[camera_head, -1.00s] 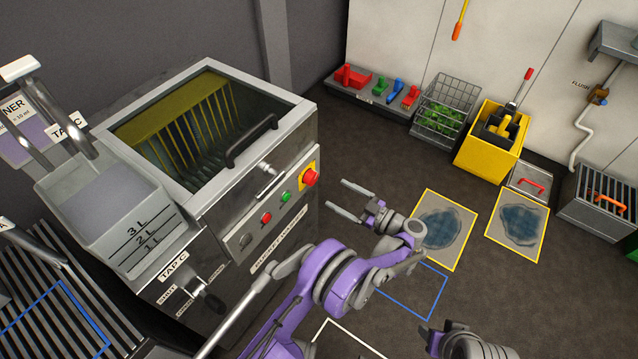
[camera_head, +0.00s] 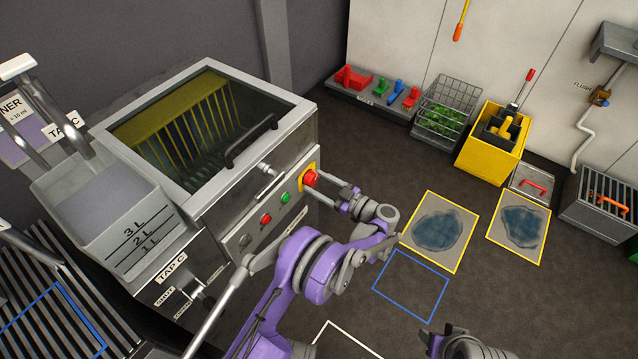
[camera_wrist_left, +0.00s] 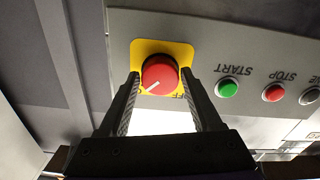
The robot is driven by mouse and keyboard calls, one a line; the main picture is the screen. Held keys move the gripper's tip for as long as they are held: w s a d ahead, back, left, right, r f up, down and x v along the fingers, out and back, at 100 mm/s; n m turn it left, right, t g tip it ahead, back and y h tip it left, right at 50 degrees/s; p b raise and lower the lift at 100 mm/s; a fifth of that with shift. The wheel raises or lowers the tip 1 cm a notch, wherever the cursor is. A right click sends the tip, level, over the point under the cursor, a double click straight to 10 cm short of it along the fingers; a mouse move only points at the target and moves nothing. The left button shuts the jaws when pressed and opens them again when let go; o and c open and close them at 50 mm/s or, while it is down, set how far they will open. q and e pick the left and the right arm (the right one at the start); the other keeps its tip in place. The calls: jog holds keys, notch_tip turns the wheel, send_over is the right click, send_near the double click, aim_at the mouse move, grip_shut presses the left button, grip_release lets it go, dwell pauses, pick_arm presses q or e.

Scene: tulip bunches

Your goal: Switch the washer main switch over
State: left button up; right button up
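The washer main switch (camera_head: 310,178) is a red rotary knob on a yellow plate at the right end of the washer's front panel. In the left wrist view the red knob (camera_wrist_left: 160,74) shows a pale pointer line slanting toward its lower left. My left gripper (camera_head: 322,189) is open in front of it. In the left wrist view its two fingers (camera_wrist_left: 162,92) stand on either side of the knob's lower part, with gaps visible; contact cannot be made out. My right gripper (camera_head: 440,338) is low at the bottom edge, away from the washer, and its opening is unclear.
Beside the switch are a green start button (camera_head: 285,198) and a red stop button (camera_head: 266,218). The washer's lid handle (camera_head: 251,140) juts out above the panel. A yellow bucket (camera_head: 490,150) and wire basket (camera_head: 442,108) stand by the wall. Open floor lies right of the washer.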

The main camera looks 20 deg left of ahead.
pick_arm(q)
jog(key=c, duration=0.9)
jog(key=shift+n, duration=0.3)
jog(key=n+b, duration=0.1)
jog(key=n, duration=0.1)
jog(key=shift+n, duration=0.4)
jog(key=n, duration=0.4)
jog(key=shift+w+n+b, duration=0.1)
jog(key=shift+n+b, duration=0.2)
jog(key=n, duration=0.5)
jog(key=shift+d+r, duration=0.1)
jog(key=shift+r+n, duration=0.1)
jog(key=shift+n, duration=2.4)
